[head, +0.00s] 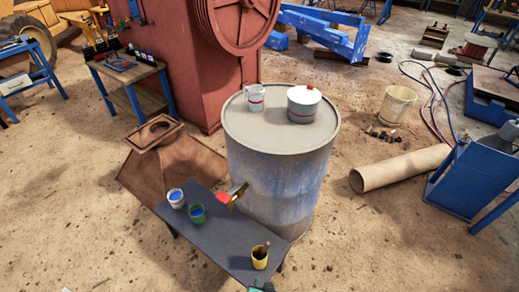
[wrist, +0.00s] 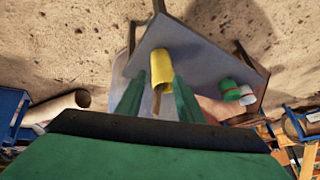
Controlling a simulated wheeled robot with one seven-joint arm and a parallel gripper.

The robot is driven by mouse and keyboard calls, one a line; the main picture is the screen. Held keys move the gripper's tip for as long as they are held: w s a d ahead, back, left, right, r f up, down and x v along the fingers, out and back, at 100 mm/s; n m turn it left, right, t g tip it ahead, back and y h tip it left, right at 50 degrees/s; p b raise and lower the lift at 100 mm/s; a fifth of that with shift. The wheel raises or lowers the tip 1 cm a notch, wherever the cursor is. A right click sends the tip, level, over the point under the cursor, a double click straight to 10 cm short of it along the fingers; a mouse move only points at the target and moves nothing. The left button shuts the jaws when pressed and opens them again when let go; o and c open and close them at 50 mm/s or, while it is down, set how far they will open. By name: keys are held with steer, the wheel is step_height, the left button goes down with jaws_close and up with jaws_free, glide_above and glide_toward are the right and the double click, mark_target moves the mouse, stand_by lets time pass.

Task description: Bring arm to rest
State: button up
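My gripper (wrist: 157,85) shows in the wrist view with its two green fingers apart. A yellow cup (wrist: 162,66) with a brush in it is seen between and beyond the fingertips; I cannot tell whether they touch it. In the head view the yellow cup (head: 260,260) stands upright at the near end of a dark grey table (head: 222,236). Only a small green bit, likely my gripper, shows at the bottom edge there. My arm is otherwise out of the head view.
A blue-paint cup (head: 176,199), a green cup (head: 197,214) and a red-ended tool (head: 224,198) are on the table. A large drum (head: 275,180) behind it bears a white mug (head: 255,98) and a lidded pot (head: 303,105). A cardboard tube (head: 400,168) lies right.

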steer(key=s+r+n+t+h, duration=0.1)
steer(key=s+r+t, duration=0.3)
steer(key=s+r, duration=0.75)
steer(key=s+r+t, duration=0.2)
steer(key=s+r, duration=0.3)
steer(key=r, duration=0.3)
steer(key=s+a+r+n+t, duration=0.1)
steer(key=s+r, duration=0.3)
steer(key=r, duration=0.4)
steer(key=shift+s+a+r+n+t, duration=0.3)
steer(key=shift+s+t, duration=0.1)
steer(key=shift+t, duration=0.4)
